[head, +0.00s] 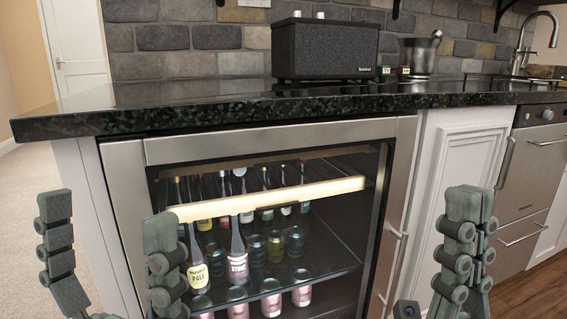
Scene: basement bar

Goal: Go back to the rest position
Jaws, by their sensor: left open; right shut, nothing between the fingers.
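My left gripper (108,219) is at the lower left of the head view. Its two grey-green fingers are spread well apart, with nothing between them. It is in front of the left side of the beverage fridge (122,225). My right gripper (464,222) is at the lower right, in front of the white cabinet (470,150). Its fingers are together and hold nothing. Both grippers point up and sit below the countertop edge. The rest of both arms is mostly out of view.
The dark stone countertop (230,115) runs across the view. A black speaker (325,50) and a metal bucket (420,57) stand on it. The fridge holds bottles and cans behind glass; its handle (394,265) is at the right. Carpet is open at far left.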

